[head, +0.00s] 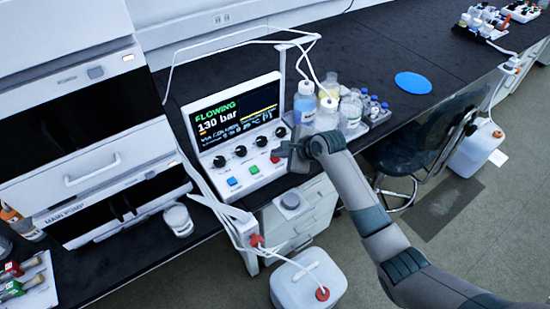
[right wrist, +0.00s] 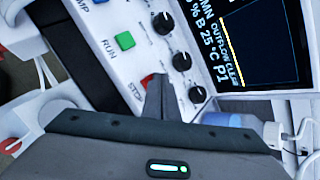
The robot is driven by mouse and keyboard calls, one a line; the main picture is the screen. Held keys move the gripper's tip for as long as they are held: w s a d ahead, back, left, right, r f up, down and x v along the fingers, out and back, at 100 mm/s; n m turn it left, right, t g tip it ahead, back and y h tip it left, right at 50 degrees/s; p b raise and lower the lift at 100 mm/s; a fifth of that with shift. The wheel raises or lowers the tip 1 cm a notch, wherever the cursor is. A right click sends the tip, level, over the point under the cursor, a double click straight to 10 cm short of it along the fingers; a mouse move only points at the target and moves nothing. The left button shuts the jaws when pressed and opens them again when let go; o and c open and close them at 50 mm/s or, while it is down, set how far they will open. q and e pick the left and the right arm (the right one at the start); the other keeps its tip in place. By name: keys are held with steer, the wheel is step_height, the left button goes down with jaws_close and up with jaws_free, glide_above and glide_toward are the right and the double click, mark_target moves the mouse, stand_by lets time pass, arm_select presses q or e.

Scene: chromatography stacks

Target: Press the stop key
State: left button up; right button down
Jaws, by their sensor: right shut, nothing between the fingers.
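The control unit (head: 222,160) stands on the black bench, its screen (head: 235,113) reading FLOWING and 130 bar. Its lower panel carries a blue key (head: 232,181), a green key (head: 254,169) and the red stop key (head: 274,158). In the right wrist view the red stop key (right wrist: 147,80) shows beside the STOP label, partly hidden by my fingers. My right gripper (head: 287,151) is shut and empty, its tips (right wrist: 157,82) right at the stop key. I cannot tell whether they touch it. My left gripper is out of view.
Several black knobs (right wrist: 181,61) sit close to my fingertips, and the green RUN key (right wrist: 124,40) is nearby. Bottles, including a blue one (head: 304,104), stand right of the unit with thin tubing above. A white canister (head: 308,284) is on the floor below.

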steer(key=shift+f, duration=0.5)
stand_by(0.6)
steer(key=shift+r, duration=0.1)
steer(key=shift+r+p, duration=0.85)
steer(key=shift+p, duration=0.5)
step_height(320, 180, up, 5)
steer(key=p, duration=0.6)
stand_by(0.7)
